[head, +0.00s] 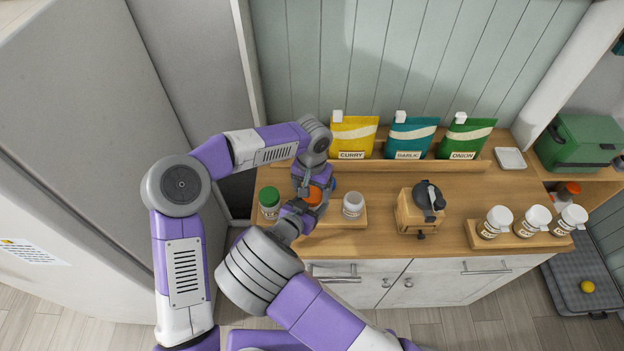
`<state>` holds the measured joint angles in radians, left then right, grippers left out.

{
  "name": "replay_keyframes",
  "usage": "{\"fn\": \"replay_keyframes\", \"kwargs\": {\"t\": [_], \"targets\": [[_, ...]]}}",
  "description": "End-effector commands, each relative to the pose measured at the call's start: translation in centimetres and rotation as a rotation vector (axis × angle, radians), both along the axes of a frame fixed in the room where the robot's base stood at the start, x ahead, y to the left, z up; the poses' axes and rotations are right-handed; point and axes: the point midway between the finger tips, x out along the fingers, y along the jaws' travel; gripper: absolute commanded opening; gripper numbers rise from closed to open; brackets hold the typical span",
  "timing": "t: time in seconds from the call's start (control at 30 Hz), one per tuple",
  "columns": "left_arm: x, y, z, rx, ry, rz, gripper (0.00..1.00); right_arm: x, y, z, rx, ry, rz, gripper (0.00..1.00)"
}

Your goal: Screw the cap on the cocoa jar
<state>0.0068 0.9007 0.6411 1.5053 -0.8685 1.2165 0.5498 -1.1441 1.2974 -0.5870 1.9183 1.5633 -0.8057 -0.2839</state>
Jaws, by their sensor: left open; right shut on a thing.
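A jar with an orange top (314,196) is in the middle of the small wooden tray (340,222) on the counter, largely hidden by my two grippers. Its label cannot be read, so I cannot confirm that it is the cocoa jar. My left gripper (312,188) comes down from above and is open at the orange top. My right gripper (300,209) reaches in from the front and is shut on the jar, low at its side. Whether the orange top sits fully on the jar is hidden.
A green-capped jar (269,201) stands left on the tray and a pale jar (353,206) right. A wooden grinder (417,210) and a rack with white-topped shakers (497,221) stand further right. Curry (352,136), garlic (409,137) and onion (465,138) pouches line the back.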

Motion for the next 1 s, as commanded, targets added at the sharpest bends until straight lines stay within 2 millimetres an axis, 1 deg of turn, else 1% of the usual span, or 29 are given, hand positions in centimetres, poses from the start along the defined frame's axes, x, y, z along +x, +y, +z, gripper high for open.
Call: {"fn": "replay_keyframes", "kwargs": {"t": [0.03,0.1,0.2,0.47,0.5,0.87,1.0], "targets": [[0.0,0.0,-0.6,0.001,0.002,-0.001,0.81,0.0,0.1,0.0,0.001,0.001,0.001,0.00],[0.0,0.0,-1.2,-0.001,0.001,-0.001,0.81,0.0,0.1,0.0,0.001,0.001,0.001,0.00],[0.0,0.0,-1.6,-0.001,-0.001,-0.001,0.81,0.0,0.1,0.0,0.001,0.001,0.001,0.00],[0.0,0.0,-1.7,-0.001,-0.002,-0.001,0.81,0.0,0.1,0.0,0.001,0.001,0.001,0.00],[0.0,0.0,-1.7,-0.001,-0.002,-0.001,0.79,0.0,0.1,0.0,0.001,0.001,0.001,0.00],[0.0,0.0,-1.7,0.000,-0.001,-0.001,0.24,0.0,0.1,0.0,0.001,0.001,0.001,0.00],[0.0,0.0,-1.7,0.000,-0.001,-0.031,0.23,0.0,0.1,0.0,0.001,0.001,0.001,0.00]]}}
